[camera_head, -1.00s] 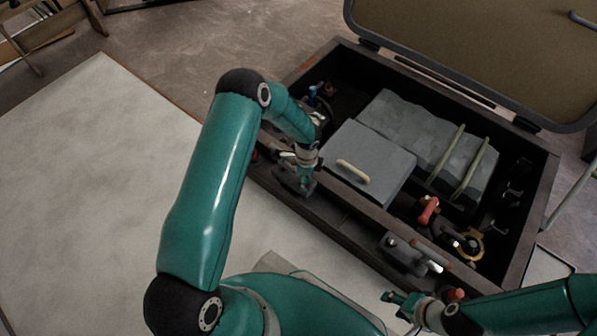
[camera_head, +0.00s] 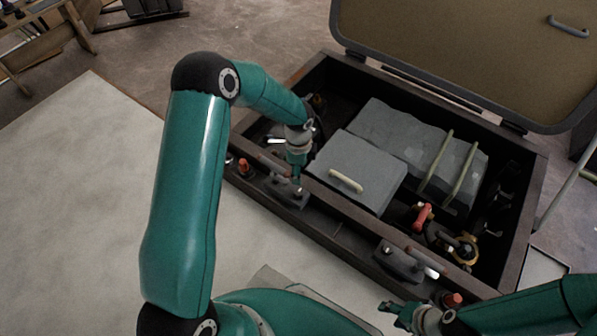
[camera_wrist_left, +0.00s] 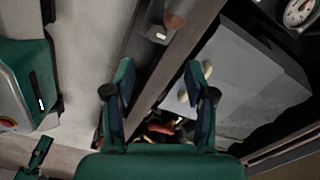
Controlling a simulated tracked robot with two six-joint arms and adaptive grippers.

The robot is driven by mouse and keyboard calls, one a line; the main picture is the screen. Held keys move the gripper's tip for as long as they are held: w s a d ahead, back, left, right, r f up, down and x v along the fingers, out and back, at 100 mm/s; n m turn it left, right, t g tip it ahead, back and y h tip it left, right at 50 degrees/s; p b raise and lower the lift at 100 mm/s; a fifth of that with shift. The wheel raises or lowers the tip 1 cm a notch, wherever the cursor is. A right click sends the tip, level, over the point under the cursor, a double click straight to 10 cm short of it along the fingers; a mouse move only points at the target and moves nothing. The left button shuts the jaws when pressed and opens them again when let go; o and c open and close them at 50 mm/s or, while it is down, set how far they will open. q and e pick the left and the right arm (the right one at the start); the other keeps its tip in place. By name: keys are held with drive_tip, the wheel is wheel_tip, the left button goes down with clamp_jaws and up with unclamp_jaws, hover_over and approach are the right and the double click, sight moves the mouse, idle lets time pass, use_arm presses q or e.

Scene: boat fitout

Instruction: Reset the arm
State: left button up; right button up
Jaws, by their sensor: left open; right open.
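My left arm (camera_head: 190,180) comes in from the left and bends down at the elbow over the open bin. My left gripper (camera_head: 297,176) is over the bin's near rim, close to the dark latch there and left of the grey handled box; its fingertips are small in the head view. In the left wrist view the same gripper (camera_wrist_left: 158,75) shows its two fingers spread with nothing between them. My right gripper (camera_head: 393,307) is at the lower right, outside the bin's near wall, open and empty.
The dark bin (camera_head: 335,215) has its lid (camera_head: 460,50) raised behind it. Inside are a grey box (camera_head: 355,160) with a pale handle, a grey block (camera_head: 400,132) under two straps, and a red-handled valve (camera_head: 423,216). A second latch (camera_head: 400,262) sits on the near rim. Pale floor on the left is clear.

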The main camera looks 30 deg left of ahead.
idle(0.3)
use_arm(q)
drive_tip(key=s+d+f+n+h+p, duration=0.1)
drive_tip(key=s+d+f+n+h, duration=0.1)
drive_tip(key=s+d+n, duration=0.75)
drive_tip(key=s+d+f+n+h+p, duration=0.15)
drive_tip(key=s+d+n, duration=0.4)
drive_tip(key=s, duration=0.75)
wheel_tip(320, 180, up, 37)
drive_tip(key=w+n+p, duration=0.1)
drive_tip(key=w+p, duration=0.1)
drive_tip(key=p, duration=3.5)
drive_tip(key=shift+d+t+p, duration=0.25)
drive_tip(key=shift+t+p, duration=0.05)
drive_tip(key=shift+p, duration=0.1)
drive_tip(key=shift+h, duration=0.25)
